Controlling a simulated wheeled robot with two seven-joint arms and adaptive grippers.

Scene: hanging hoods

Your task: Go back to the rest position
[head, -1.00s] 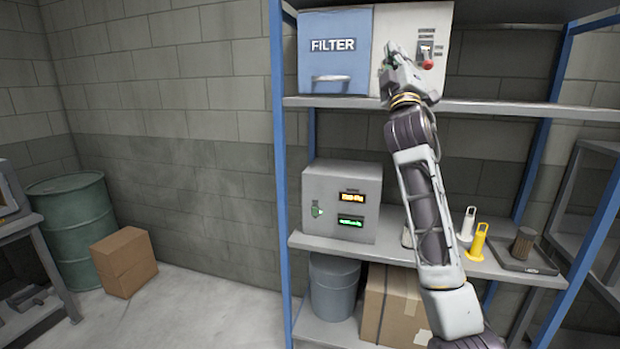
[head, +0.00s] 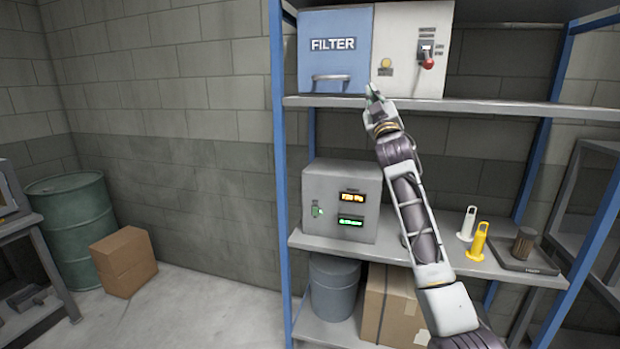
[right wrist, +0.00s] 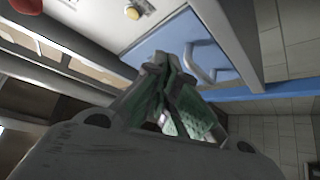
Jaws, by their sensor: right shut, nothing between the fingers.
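My right gripper (head: 374,92) is shut and empty. In the head view it is just in front of the top shelf's edge, below the filter unit. It also shows in the right wrist view (right wrist: 165,62), fingers together. The filter unit has a blue door (head: 335,50) marked FILTER with a handle, and a pale panel (head: 408,75) with a yellow button (head: 386,62) and a red-tipped lever (head: 428,63). The gripper appears apart from the panel. The blue door also shows in the right wrist view (right wrist: 160,45). My left gripper is not in view.
A bucket (head: 333,290) and carton (head: 395,305) stand below.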

